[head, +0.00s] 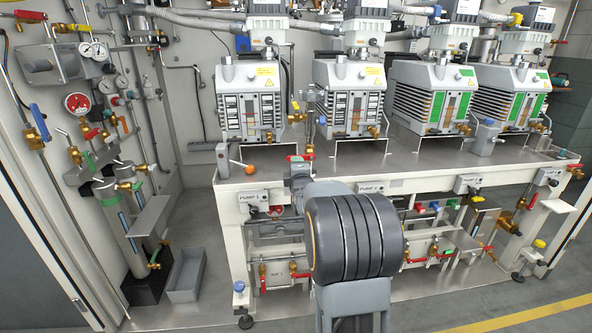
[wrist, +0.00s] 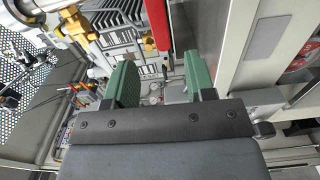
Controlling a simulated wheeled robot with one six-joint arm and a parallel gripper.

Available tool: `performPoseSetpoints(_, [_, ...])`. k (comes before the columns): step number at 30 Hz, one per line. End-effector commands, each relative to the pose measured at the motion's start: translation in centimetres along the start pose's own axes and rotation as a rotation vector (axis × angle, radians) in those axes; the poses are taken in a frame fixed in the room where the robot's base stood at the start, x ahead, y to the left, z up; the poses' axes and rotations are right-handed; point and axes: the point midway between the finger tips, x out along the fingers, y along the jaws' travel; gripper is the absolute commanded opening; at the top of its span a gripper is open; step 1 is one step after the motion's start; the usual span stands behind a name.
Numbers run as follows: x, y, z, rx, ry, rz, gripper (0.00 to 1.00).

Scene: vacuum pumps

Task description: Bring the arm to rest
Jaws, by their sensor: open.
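My gripper (wrist: 160,72) shows in the wrist view as two green fingers set well apart, with nothing held between them. Behind and between the fingers are a red handle (wrist: 158,25), a brass fitting and grey pump parts, apart from the fingertips as far as I can tell. In the head view my arm rises from the bottom centre, with its thick dark joint in front of the pump bench (head: 420,180). The gripper itself is mostly hidden there behind that joint.
Several vacuum pumps (head: 250,105) stand in a row on the bench. Gauges and pipes (head: 78,103) fill the left wall. A grey bin (head: 186,278) stands on the floor. Open floor (head: 500,305) lies at the lower right.

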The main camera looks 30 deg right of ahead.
Motion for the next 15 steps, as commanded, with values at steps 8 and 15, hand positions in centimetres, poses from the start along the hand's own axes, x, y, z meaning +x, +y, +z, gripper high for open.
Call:
performPoseSetpoints(8, [0.0,0.0,0.0,0.0,0.0,0.0,0.5])
performPoseSetpoints(15, [-0.7,1.8,-1.0,0.049,0.015,-0.039,0.5])
